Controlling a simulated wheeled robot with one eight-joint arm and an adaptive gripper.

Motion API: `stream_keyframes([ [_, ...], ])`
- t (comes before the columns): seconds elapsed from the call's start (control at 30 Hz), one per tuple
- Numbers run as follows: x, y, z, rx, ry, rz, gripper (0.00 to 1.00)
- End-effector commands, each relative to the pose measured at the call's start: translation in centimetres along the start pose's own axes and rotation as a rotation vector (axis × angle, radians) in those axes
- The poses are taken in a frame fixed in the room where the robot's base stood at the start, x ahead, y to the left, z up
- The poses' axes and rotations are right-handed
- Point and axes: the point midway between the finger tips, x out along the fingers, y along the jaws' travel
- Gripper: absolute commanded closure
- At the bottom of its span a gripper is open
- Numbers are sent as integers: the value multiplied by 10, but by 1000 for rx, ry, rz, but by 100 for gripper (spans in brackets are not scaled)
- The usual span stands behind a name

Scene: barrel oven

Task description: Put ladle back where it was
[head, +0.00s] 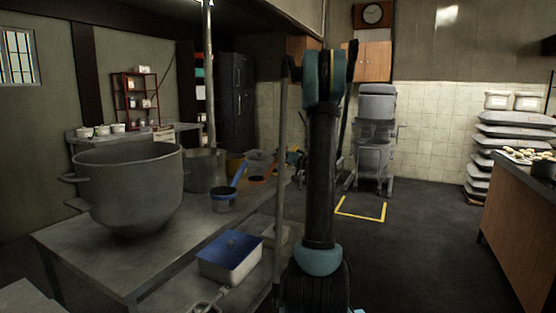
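A small round vessel with a blue rim band and a blue handle slanting up to the right stands on the metal table (85,258); it looks like the ladle (222,203), but I cannot be sure. It is right of a large grey mixing bowl (130,190) and in front of a grey pot (204,172). My teal and black arm stands upright in the middle of the head view, right of these things. My gripper cannot be made out, and whether it holds anything is hidden.
A thin vertical pole (281,180) rises left of my arm. A wooden counter (520,220) is at right.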

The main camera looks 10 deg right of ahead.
Motion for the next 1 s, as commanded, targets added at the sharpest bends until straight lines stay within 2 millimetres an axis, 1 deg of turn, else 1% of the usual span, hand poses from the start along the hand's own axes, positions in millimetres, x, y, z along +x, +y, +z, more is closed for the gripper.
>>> stream_keyframes([
  [0.3, -60, 1, 0, 0, 2, 4, 59],
  [0.5, -92, 0, 0, 0, 2, 3, 59],
  [0.6, -103, 1, -1, 0, 1, 2, 59],
  [0.7, -109, 1, 0, 0, 1, 2, 59],
  [0.87, -112, 0, 0, 0, -1, 1, 59],
  [0.93, -112, -4, 3, 0, -12, 0, 59],
  [1.0, -113, -13, 10, 0, -39, -2, 59],
])
